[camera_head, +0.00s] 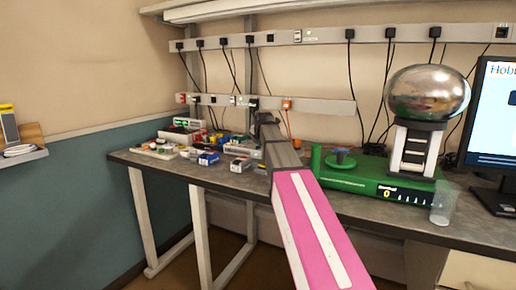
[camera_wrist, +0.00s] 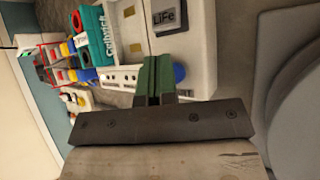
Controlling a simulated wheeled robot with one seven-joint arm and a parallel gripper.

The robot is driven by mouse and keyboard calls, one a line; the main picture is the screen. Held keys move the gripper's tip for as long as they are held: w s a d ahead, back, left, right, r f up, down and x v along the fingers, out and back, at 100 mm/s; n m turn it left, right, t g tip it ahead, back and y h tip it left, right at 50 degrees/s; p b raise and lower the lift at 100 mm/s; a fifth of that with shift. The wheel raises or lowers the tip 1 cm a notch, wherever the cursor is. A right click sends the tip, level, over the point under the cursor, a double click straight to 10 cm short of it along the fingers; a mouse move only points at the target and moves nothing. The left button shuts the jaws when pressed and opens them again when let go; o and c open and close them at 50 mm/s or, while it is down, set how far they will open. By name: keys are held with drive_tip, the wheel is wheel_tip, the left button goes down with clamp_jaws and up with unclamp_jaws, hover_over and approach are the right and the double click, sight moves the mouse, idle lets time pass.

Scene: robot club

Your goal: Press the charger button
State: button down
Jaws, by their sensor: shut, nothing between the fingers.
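I cannot clearly make out a button. In the head view my gripper (camera_head: 265,118) is over the bench among the small items, and the charger is too small or too hidden to pick out.
The grey bench (camera_head: 465,228) holds several small coloured items at left. A green base (camera_head: 352,180) with a metal sphere (camera_head: 428,92), a clear cup (camera_head: 443,202) and a monitor (camera_head: 494,120) stand at right. A teal case (camera_wrist: 92,32) lies near the device. Cables hang from wall sockets behind.

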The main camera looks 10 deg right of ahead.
sight(259, 147)
drive_tip(key=shift+r, duration=0.6)
drive_tip(key=shift+r, duration=0.15)
drive_tip(key=shift+r, duration=2.4)
